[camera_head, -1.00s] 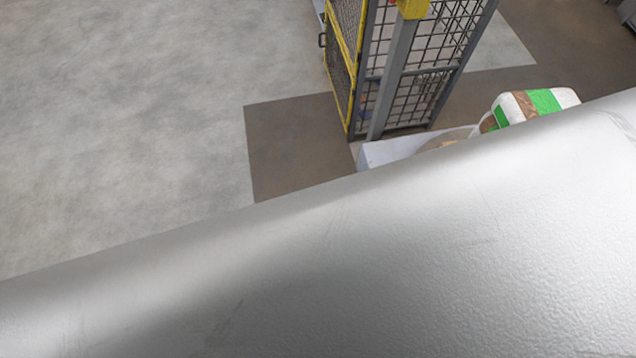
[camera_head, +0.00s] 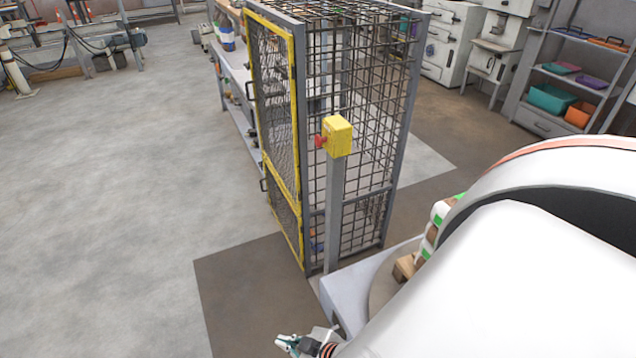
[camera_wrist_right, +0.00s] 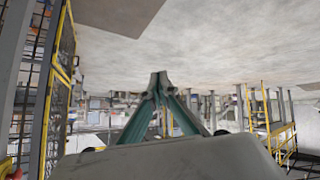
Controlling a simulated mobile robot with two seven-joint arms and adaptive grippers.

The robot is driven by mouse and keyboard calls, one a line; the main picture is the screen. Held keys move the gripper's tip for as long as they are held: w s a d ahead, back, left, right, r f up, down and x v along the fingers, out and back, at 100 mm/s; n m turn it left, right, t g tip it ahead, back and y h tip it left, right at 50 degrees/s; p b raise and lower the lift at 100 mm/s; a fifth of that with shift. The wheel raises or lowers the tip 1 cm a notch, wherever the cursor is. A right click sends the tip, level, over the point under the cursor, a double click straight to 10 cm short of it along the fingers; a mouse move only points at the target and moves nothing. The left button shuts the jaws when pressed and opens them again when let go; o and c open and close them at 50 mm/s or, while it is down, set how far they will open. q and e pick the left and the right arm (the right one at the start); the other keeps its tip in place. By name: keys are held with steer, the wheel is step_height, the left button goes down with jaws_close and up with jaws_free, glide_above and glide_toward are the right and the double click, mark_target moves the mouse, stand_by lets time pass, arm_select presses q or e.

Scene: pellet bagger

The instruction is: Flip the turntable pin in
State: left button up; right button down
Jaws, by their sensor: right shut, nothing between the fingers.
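My right gripper (camera_head: 288,342) shows at the bottom of the head view, beside the front corner of the pale grey turntable base (camera_head: 345,290). Its teal fingers also show in the right wrist view (camera_wrist_right: 159,80), tips together with nothing between them. A round turntable plate (camera_head: 383,288) and part of a wooden pallet (camera_head: 405,266) with green-and-white bags (camera_head: 437,215) show on the base. My own white arm hides the rest of them. I cannot make out the turntable pin in either view. My left gripper is not in view.
A mesh cage (camera_head: 350,110) with a yellow-framed door (camera_head: 273,110) stands behind the base. A post with a yellow box (camera_head: 338,136) and red button stands in front of it. Shelves (camera_head: 575,75) are at the back right. Open floor (camera_head: 120,200) lies left.

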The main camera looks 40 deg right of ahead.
mark_target(334, 329)
steer(key=w+d+f+n+g+b, duration=0.1)
steer(key=w+f+n+g+b, duration=0.1)
steer(key=w+f+b, duration=0.35)
steer(key=w+f+n+g+h+b, duration=0.1)
steer(key=w+f+b, duration=0.1)
steer(key=f, duration=0.7)
steer(key=w+d+f+n+g+b, duration=0.1)
steer(key=w+f+n+g+b, duration=0.2)
steer(key=f, duration=0.4)
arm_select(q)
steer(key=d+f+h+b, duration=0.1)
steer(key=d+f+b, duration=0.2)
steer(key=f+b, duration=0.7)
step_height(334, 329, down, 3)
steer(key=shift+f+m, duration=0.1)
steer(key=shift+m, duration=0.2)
arm_select(e)
steer(key=w+d+f+n+g+h, duration=0.2)
steer(key=d+f+n+g+h, duration=0.1)
steer(key=d+f, duration=1)
step_height(334, 329, down, 3)
steer(key=shift+f+n+g+h, duration=0.2)
steer(key=shift+n+g+h, duration=0.2)
steer(key=shift+g, duration=0.5)
